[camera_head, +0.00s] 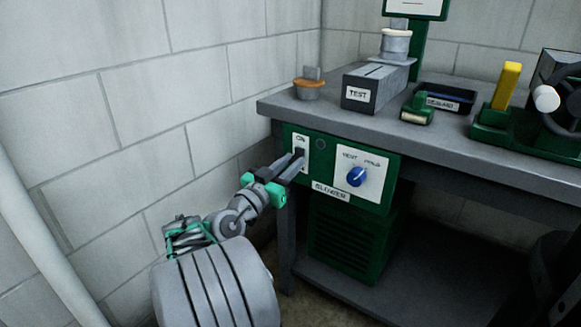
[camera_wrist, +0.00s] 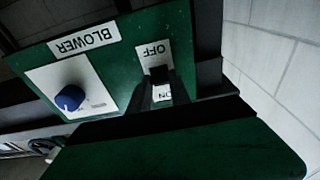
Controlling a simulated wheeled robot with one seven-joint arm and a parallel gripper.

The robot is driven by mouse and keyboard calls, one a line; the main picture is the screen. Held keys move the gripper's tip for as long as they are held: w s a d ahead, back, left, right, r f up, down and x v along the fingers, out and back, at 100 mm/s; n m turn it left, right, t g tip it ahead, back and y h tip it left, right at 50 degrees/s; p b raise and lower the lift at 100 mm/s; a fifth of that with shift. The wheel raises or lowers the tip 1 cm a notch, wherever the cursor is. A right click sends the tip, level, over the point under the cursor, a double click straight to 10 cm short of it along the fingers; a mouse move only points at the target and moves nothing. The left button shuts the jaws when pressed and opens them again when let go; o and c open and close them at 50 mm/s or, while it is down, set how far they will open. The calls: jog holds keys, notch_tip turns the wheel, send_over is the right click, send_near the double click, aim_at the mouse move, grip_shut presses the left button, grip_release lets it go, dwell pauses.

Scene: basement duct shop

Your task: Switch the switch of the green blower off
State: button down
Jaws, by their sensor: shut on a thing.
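The green blower's control panel (camera_head: 318,187) is on the front of the bench at its left end, with a BLOWER label. Its switch (camera_head: 298,154) is a small black lever on a white plate, marked ON at the top in the head view. In the wrist view the picture is inverted, and the black lever (camera_wrist: 159,74) shows between the OFF and ON labels, close to OFF. My gripper (camera_head: 295,162) reaches the plate from the lower left and is shut on the lever. Its fingers (camera_wrist: 153,90) partly cover the plate. The lever's exact tilt is hard to tell.
A blue knob (camera_head: 356,176) is on a white plate right of the switch. The green blower housing (camera_head: 345,238) stands below. On the bench (camera_head: 440,139) are a grey TEST box (camera_head: 372,92), a dark tray (camera_head: 455,98) and a yellow-handled tool (camera_head: 507,86). A block wall (camera_head: 130,110) is close on the left.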

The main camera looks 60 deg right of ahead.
jog(key=c, duration=1.2)
grip_release()
jog(key=shift+a, duration=0.15)
jog(key=b+v, duration=0.4)
jog(key=v, duration=0.3)
jog(key=shift+a+b, duration=0.3)
